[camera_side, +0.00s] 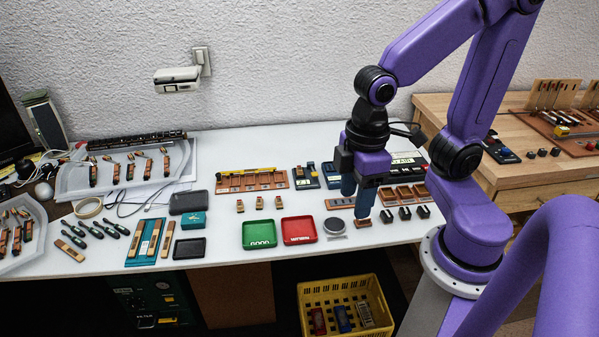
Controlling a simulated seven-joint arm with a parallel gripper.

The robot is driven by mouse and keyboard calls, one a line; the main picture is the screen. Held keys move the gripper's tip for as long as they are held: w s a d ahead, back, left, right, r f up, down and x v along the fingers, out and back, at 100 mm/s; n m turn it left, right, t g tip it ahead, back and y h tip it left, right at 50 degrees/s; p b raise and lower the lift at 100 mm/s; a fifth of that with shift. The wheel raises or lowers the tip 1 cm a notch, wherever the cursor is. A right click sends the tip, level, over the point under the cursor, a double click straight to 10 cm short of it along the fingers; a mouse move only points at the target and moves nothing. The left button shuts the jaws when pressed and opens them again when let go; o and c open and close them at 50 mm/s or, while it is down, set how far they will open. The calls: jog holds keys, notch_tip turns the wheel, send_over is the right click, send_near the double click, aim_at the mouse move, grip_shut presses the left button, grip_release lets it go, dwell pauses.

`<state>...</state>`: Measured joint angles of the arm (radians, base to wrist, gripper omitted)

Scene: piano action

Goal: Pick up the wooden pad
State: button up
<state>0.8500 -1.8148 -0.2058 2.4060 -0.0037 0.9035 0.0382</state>
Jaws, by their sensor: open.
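Nothing shows between the fingers.
Several small black blocks (405,213) stand just right of the pad. A round dish (335,226), a red tray (299,231) and a green tray (259,234) are to the left. A yellow crate (313,291) is below the table's front edge.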

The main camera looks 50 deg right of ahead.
jog(key=w+d+f+m, duration=0.15)
jog(key=w+m, duration=0.25)
jog(key=w, duration=0.5)
jog(key=w+d+f+m, duration=0.1)
jog(key=w+d+m, duration=0.2)
jog(key=w, duration=0.6)
jog(key=w+d+f+m, duration=0.1)
jog(key=w+d+m, duration=0.25)
jog(key=w, duration=0.55)
jog(key=m+h, duration=0.1)
jog(key=m, duration=0.8)
send_over(300, 168)
jog(key=s+a, duration=0.1)
jog(key=a, duration=0.1)
notch_tip(300, 168, down, 8)
jog(key=shift+t, duration=0.4)
jog(key=f, duration=0.5)
jog(key=d+f, duration=0.1)
jog(key=f, duration=0.5)
jog(key=w+d+f, duration=0.1)
jog(key=f, duration=0.5)
grip_shut()
